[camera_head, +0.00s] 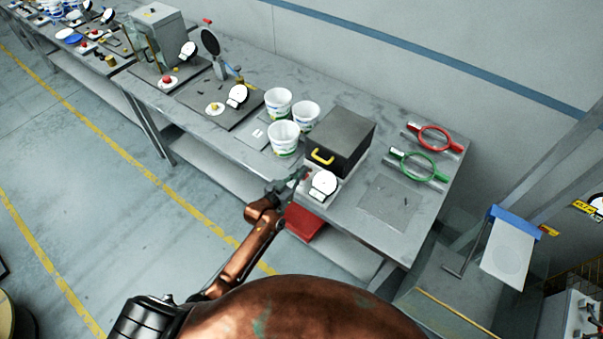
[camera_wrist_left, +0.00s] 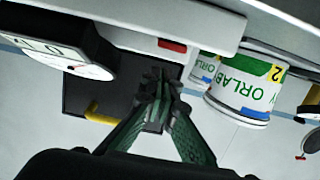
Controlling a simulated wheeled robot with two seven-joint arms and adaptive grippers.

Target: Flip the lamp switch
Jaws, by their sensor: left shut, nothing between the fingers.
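My left gripper (camera_head: 299,175) is at the front edge of the table, in front of the dark box and just left of the white round dial (camera_head: 323,184). In the left wrist view its green fingers (camera_wrist_left: 160,85) are together with nothing between them. A small red part (camera_wrist_left: 172,45), possibly the lamp switch, sits on a pale base just beyond the fingertips. I cannot tell whether they touch it. The dial (camera_wrist_left: 52,60) also shows at the upper left there. No lamp is clearly recognisable. My right gripper is not in view.
The dark box (camera_head: 345,137) with a yellow handle (camera_head: 321,157) stands behind the dial. White buckets (camera_head: 284,139) stand left of it. Red (camera_head: 434,137) and green (camera_head: 418,166) ring tools lie to the right.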

